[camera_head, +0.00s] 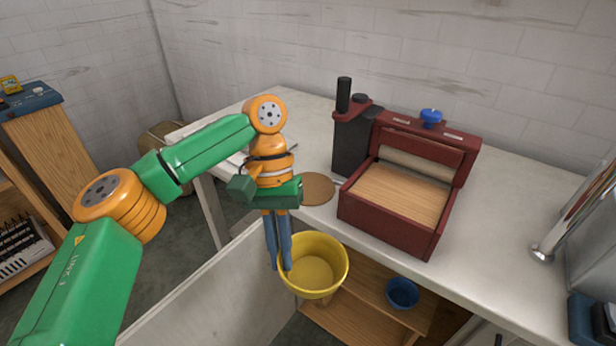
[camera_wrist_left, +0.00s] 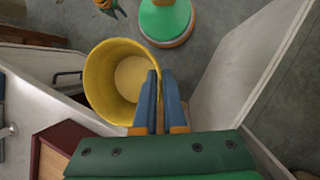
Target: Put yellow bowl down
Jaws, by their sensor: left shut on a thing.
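The yellow bowl (camera_head: 318,272) hangs in the air in front of the table's front edge, with its open top facing up. My left gripper (camera_head: 285,268) points down and is shut on the bowl's near-left rim. In the left wrist view, the bowl (camera_wrist_left: 98,82) lies left of the gripper fingers (camera_wrist_left: 159,74), which meet its wall. The bowl looks empty inside. My right gripper does not show clearly in either view.
A white table (camera_head: 505,225) carries a dark red machine (camera_head: 392,240) and a round brown mat (camera_head: 318,188). A blue bowl (camera_head: 402,293) stands on the wooden shelf (camera_head: 365,318) below. A pale panel (camera_head: 215,295) stands to the left of the shelf. The table's right part has free room.

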